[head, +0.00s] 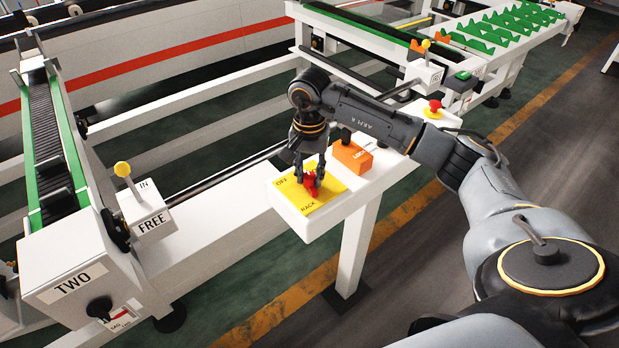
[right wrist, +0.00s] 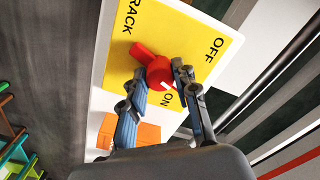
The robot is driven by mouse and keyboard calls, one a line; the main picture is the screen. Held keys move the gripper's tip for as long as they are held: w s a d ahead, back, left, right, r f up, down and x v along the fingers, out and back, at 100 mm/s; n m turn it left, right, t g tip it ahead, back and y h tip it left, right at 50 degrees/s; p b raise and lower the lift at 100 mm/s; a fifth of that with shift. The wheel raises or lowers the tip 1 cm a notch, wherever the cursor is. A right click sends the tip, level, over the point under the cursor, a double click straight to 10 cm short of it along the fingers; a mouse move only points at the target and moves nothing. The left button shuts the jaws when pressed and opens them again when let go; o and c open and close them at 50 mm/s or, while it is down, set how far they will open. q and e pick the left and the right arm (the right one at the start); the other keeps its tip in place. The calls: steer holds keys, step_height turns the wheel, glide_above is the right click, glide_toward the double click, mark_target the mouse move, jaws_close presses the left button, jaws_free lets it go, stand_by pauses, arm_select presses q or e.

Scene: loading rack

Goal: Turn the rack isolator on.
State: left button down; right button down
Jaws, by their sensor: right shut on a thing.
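The rack isolator is a red knob (head: 311,185) on a yellow plate (head: 322,199) marked OFF and RACK, on a white panel. In the right wrist view the red knob (right wrist: 157,70) sits between the words OFF and ON on the yellow plate (right wrist: 203,28). Its white mark is on the side near ON, and its red handle points away to the upper left. My right gripper (head: 309,174) reaches down from above, its fingers shut on the knob from both sides, as the right wrist view also shows (right wrist: 160,76). My left gripper is out of view.
An orange box (head: 352,157) with a black knob stands close beside the plate. A red button (head: 434,107) is farther along the panel. A yellow-knobbed lever box marked FREE (head: 147,215) and conveyor TWO (head: 75,278) are at the left.

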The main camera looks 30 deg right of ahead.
steer(key=m+b, duration=0.1)
steer(key=m, duration=0.1)
steer(key=m+b, duration=0.1)
steer(key=shift+f+m, duration=0.2)
steer(key=shift+m, duration=0.2)
steer(key=m+b, duration=0.1)
steer(key=m, duration=0.2)
steer(key=shift+m+b, duration=0.3)
steer(key=shift+b, duration=0.1)
steer(key=m+b, duration=0.1)
steer(key=m, duration=0.2)
steer(key=shift+r+m, duration=0.1)
steer(key=shift+m, duration=0.2)
steer(key=shift+m+b, duration=0.5)
steer(key=shift+m, duration=1.1)
steer(key=c, duration=1)
jaws_free()
steer(key=shift+r, duration=0.2)
